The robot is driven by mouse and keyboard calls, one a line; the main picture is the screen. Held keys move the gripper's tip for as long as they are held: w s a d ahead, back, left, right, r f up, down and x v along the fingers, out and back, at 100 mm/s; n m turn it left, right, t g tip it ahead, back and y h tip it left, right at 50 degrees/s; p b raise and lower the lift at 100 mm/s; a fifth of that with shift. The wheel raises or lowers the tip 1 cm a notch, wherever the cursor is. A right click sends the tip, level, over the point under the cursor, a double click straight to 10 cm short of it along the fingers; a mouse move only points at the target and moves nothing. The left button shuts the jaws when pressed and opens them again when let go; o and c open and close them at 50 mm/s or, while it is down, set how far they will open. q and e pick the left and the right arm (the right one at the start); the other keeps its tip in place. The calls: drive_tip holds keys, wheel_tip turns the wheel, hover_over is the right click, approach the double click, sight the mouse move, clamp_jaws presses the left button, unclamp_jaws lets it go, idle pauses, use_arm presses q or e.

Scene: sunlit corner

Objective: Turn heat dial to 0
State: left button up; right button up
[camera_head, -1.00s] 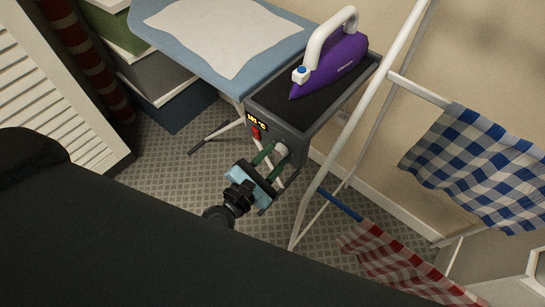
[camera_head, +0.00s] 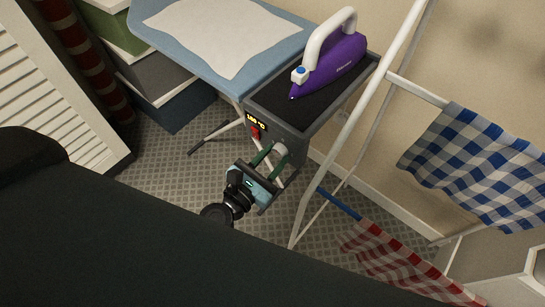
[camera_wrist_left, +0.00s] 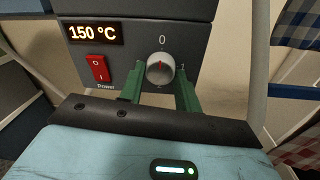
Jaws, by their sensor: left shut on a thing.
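The heat dial (camera_wrist_left: 160,70) is a round light-grey knob on the dark front panel (camera_wrist_left: 205,45), with a 0 printed above it. A short red mark on its face points roughly up towards the 0. The lit display (camera_wrist_left: 94,33) reads 150 °C. My left gripper (camera_wrist_left: 160,76) has its green fingers on either side of the dial and is shut on it. In the head view the dial (camera_head: 281,150) shows at the end of the iron station (camera_head: 291,120), with the gripper (camera_head: 272,153) reaching up from below. My right gripper is in neither view.
A red power switch (camera_wrist_left: 99,68) sits left of the dial. A purple iron (camera_head: 332,64) rests on the station beside the ironing board (camera_head: 160,45). A white drying rack (camera_head: 352,120) with checked cloths (camera_head: 480,165) stands close on the right.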

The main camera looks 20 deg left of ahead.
use_arm(q)
drive_tip(key=o, duration=1)
drive_tip(key=shift+s, duration=0.1)
drive_tip(key=b+v, duration=0.2)
drive_tip(key=v, duration=0.5)
drive_tip(key=shift+s+a+b, duration=0.15)
drive_tip(key=shift+s+b, duration=0.15)
drive_tip(key=shift+b, duration=0.1)
